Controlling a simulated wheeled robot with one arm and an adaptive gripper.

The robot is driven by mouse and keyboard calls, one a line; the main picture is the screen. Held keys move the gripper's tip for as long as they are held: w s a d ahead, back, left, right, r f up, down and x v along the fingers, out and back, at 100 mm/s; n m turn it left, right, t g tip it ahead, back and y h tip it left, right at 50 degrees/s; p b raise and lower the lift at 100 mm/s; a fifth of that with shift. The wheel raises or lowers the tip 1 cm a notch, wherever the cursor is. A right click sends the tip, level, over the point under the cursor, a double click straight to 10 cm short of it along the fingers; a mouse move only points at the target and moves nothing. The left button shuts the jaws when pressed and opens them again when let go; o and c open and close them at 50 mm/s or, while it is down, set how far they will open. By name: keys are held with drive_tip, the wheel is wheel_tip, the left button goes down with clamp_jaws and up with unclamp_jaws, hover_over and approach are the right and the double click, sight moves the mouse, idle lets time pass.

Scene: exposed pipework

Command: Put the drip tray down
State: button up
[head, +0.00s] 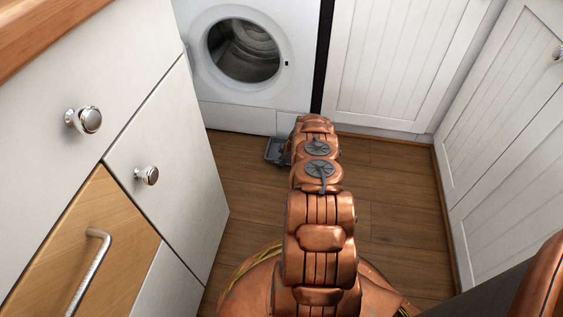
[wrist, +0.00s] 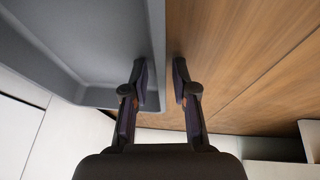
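The drip tray (head: 275,152) is a shallow grey tray. In the head view it shows partly behind my arm, low in front of the washing machine; I cannot tell whether it touches the floor. In the wrist view the tray (wrist: 95,45) fills the upper left, with its inside and raised edge showing. My arm hides the gripper in the head view.
The white washing machine (head: 243,55) stands behind the tray. White drawers (head: 165,180) flank the left and white cupboards (head: 510,120) the right. The wooden floor (head: 390,190) is clear right of my arm.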

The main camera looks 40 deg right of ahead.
drive_tip(key=shift+r, duration=0.15)
drive_tip(key=p+v, duration=0.4)
drive_tip(key=v, duration=0.8)
idle(0.7)
